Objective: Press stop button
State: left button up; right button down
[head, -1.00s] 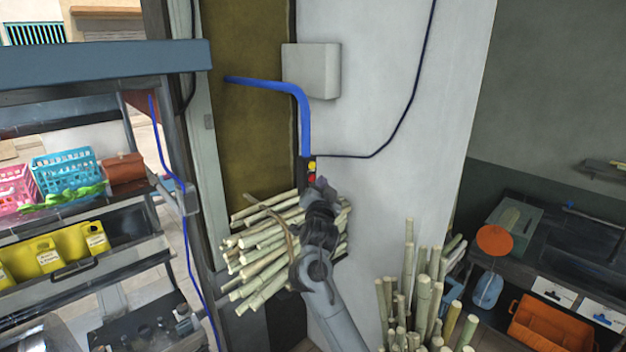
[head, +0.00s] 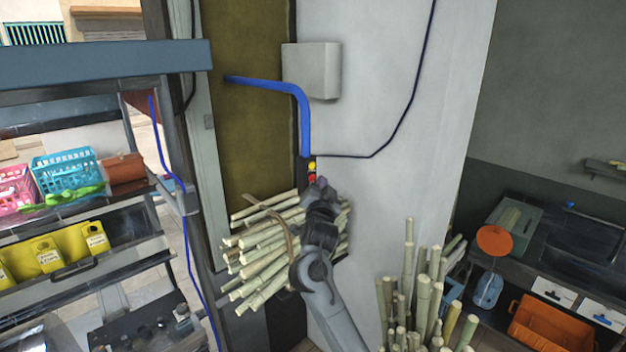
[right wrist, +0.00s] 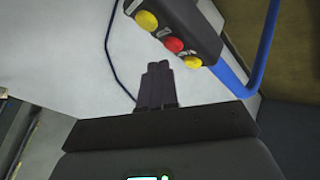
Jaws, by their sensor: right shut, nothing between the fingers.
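A dark control box (right wrist: 187,20) hangs at the end of a blue bent arm. It carries a red button (right wrist: 174,45) in the middle with a yellow button (right wrist: 146,20) on one side and another yellow button (right wrist: 192,62) on the other. In the head view the red button (head: 311,177) and one yellow button (head: 312,166) show just above my right gripper (head: 321,186). In the right wrist view my right gripper (right wrist: 158,69) is shut and empty, its tips pointing towards the box; contact with the red button is not visible. My left gripper is not in view.
A bundle of cane (head: 262,250) lies beside and behind my right arm. More cane stalks (head: 424,290) stand upright to the right. A grey wall box (head: 311,70) is above the blue arm (head: 303,105), and a dark cable (head: 408,100) runs along the white wall.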

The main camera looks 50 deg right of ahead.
jog(key=shift+w+d, duration=0.1)
jog(key=shift+w, duration=0.3)
dwell(0.3)
jog(key=shift+w, duration=0.3)
dwell(0.6)
jog(key=shift+w+d, duration=0.1)
jog(key=shift+w, duration=0.05)
dwell(0.3)
jog(key=shift+s, duration=0.2)
jog(key=shift+s+a, duration=0.2)
jog(key=shift+s, duration=0.45)
jog(key=shift+s, duration=0.15)
jog(key=shift+s+a+p, duration=0.25)
jog(key=shift+s+p, duration=0.05)
jog(key=shift+s, duration=0.85)
jog(key=shift+s+a+p, duration=0.25)
jog(key=shift+s, duration=0.9)
